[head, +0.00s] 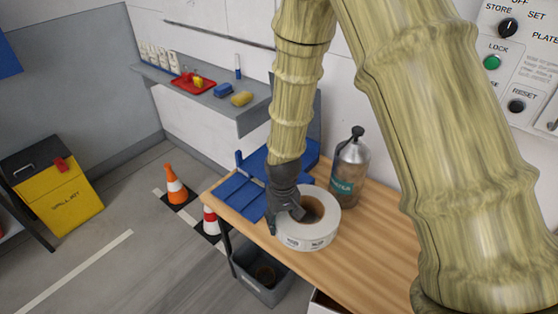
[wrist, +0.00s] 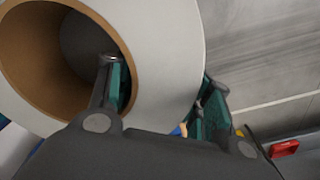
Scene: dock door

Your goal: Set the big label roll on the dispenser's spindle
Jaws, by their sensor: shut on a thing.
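The big label roll (head: 322,232) is white with a brown cardboard core, and in the head view it is over the front part of the wooden bench. My gripper (head: 287,210) is shut on the roll's wall. In the wrist view one finger of my gripper (wrist: 165,95) is inside the core and the other is outside the roll (wrist: 170,50). I cannot tell whether the roll touches the bench. A blue device (head: 240,193), perhaps the dispenser, stands on the bench behind and left of the roll. Its spindle cannot be made out; my arm hides part of the device.
A water bottle (head: 350,168) stands on the bench (head: 375,245) right of the roll. A grey bin (head: 262,275) is below the bench. A wall shelf (head: 215,105) holds a red tray (head: 193,84). Traffic cones (head: 174,185) stand on the floor at left. The bench's right front is clear.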

